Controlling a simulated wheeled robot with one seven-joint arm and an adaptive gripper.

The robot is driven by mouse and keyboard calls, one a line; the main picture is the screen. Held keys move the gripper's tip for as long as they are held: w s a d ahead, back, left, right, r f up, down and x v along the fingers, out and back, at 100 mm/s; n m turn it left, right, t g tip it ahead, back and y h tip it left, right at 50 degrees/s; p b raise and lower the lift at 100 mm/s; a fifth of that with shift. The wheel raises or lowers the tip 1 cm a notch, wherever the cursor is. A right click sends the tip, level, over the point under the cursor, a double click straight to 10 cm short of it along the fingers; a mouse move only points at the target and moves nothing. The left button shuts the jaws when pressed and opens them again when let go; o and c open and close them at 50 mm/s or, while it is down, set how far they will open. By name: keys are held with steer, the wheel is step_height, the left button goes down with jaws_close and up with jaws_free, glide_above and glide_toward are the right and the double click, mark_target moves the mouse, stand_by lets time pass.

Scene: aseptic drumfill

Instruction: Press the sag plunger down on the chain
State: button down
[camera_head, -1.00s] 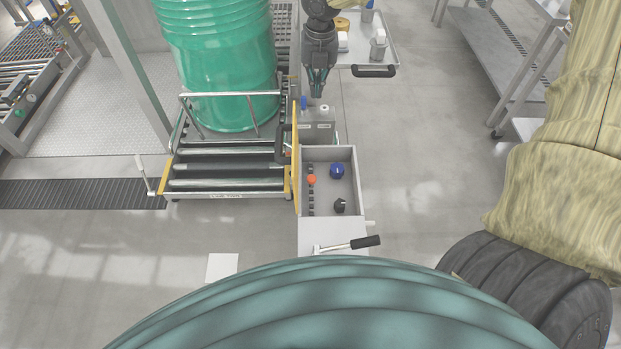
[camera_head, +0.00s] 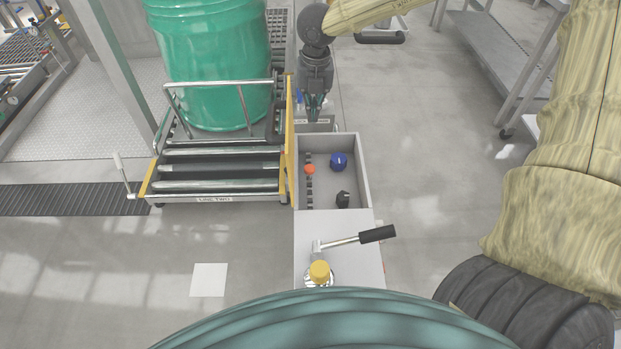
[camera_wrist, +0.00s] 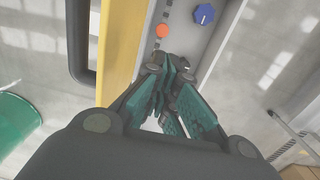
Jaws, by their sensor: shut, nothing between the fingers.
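A grey open-topped box (camera_head: 364,172) holds a dark chain (camera_head: 309,188) running along its left side. A small orange round piece (camera_head: 309,169) sits on the chain's line; it looks like the plunger, and it also shows in the wrist view (camera_wrist: 162,31). My gripper (camera_head: 315,113) points down at the far end of the box, beyond the orange piece and apart from it. In the wrist view my gripper (camera_wrist: 172,70) has its fingers together and empty, with the orange piece just past the tips. The chain under the fingers is hidden.
A blue knob (camera_head: 338,161) and a black knob (camera_head: 343,199) stand in the box. A yellow panel (camera_head: 290,140) rises along its left. A black-handled lever (camera_head: 376,234) and a yellow cap (camera_head: 319,271) are nearer. A green drum (camera_head: 208,60) stands on rollers at left.

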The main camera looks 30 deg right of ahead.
steer(key=b, duration=0.8)
glide_above(310, 174)
step_height(310, 174, down, 10)
steer(key=shift+s+d+r, duration=0.25)
steer(key=shift+s, duration=0.15)
steer(key=f, duration=0.4)
steer(key=f+b, duration=0.1)
steer(key=f, duration=0.4)
steer(key=f+b, duration=0.1)
steer(key=f, duration=0.4)
steer(key=shift+w+a, duration=0.15)
steer(key=shift+w, duration=0.2)
step_height(310, 174, down, 2)
steer(key=shift+f, duration=0.1)
steer(key=shift+s+f, duration=0.1)
steer(key=shift+f, duration=0.1)
steer(key=shift+p, duration=0.35)
